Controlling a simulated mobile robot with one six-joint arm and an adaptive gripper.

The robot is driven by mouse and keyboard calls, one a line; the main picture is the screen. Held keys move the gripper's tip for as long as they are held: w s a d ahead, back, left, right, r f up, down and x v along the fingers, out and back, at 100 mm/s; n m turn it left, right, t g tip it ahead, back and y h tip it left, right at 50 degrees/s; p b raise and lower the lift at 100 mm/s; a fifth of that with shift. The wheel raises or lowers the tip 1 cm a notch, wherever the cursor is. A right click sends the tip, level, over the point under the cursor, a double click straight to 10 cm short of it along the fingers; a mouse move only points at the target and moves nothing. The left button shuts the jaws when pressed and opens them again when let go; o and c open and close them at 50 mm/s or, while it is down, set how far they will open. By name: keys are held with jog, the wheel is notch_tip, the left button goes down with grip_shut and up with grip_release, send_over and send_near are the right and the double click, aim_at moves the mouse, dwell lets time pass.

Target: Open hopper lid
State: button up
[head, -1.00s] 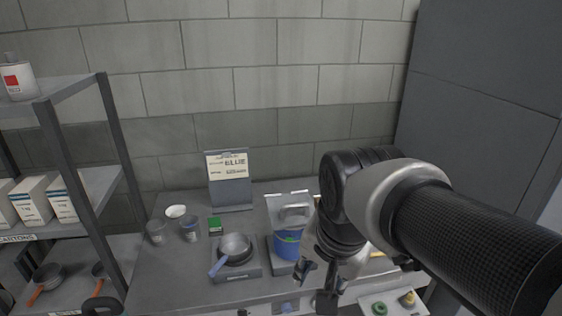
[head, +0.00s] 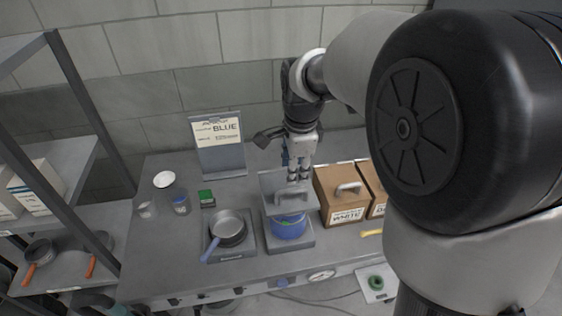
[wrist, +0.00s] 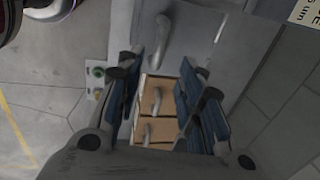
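Two brown boxes stand at the back right in the head view, each with a grey handle on top: the one labelled WHITE (head: 340,203) and a second (head: 373,190), partly hidden by my arm. Left of them is a grey panel (head: 268,183) with a handle (head: 291,197), above a blue pot (head: 289,229). I cannot tell which the task calls the hopper. My gripper (head: 298,178) points down just above the panel's handle. In the wrist view my gripper (wrist: 165,95) has its fingers apart, with nothing held; handles (wrist: 163,40) (wrist: 156,101) line up between and beyond them.
A pan (head: 228,229) sits on a stand left of the blue pot. A sign reading BLUE (head: 217,143) stands behind. A shelf (head: 75,155) is at the far left.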

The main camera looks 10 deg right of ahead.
aim_at(291, 190)
jog(key=f, duration=0.3)
jog(key=w+f+b, duration=0.1)
jog(key=f, duration=0.2)
jog(key=w+f+b, duration=0.1)
jog(key=f, duration=0.3)
jog(key=shift+r, duration=0.1)
grip_shut()
dwell(0.4)
